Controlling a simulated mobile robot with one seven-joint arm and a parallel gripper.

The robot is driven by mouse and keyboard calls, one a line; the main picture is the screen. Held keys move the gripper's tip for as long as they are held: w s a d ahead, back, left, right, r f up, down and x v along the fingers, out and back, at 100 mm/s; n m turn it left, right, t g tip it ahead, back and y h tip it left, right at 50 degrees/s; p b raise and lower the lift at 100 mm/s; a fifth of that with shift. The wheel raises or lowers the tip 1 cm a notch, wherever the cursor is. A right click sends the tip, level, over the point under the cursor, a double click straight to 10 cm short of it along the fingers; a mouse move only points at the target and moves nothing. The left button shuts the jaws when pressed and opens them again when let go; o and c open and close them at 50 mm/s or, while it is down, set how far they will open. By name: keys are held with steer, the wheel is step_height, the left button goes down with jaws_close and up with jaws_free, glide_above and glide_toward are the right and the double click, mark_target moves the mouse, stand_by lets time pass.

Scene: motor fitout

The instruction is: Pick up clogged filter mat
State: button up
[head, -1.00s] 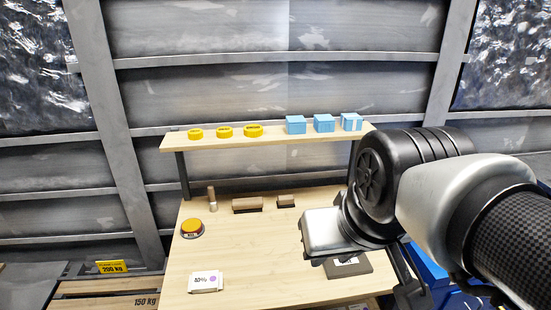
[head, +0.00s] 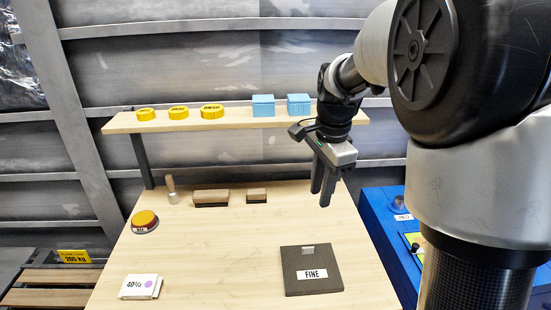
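A flat dark grey square mat (head: 312,283) lies on the wooden bench, right of centre towards the front. It has a white label reading FINE and a small light tab at its back edge. It is the only mat I see; whether it is clogged I cannot tell. My gripper (head: 322,200) hangs above the back right of the bench, fingers pointing down. Its two fingers stand apart with nothing between them, so it is open and empty. It is apart from the mat, which is fully in view.
A shelf (head: 235,120) behind holds yellow rings (head: 178,112) and blue boxes (head: 263,106). Below stand a small wooden-handled tool (head: 171,190) and two brown blocks (head: 211,197). A yellow-topped button (head: 144,220) and a white card box (head: 141,287) are at left. A blue cabinet (head: 378,225) stands right.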

steer(key=w+f+m+g+b, duration=0.1)
steer(key=w+f+m, duration=0.2)
steer(key=w+f, duration=0.3)
steer(key=b, duration=0.2)
glide_toward(310, 265)
steer(key=w, duration=0.4)
steer(key=shift+w+d+f+b, duration=0.1)
steer(key=shift+d+f+b, duration=0.1)
steer(key=shift+f, duration=1.2)
steer(key=shift+w+d+f+b, duration=0.15)
steer(key=shift+d+f, duration=0.1)
steer(key=shift+f, duration=1.15)
jaws_close()
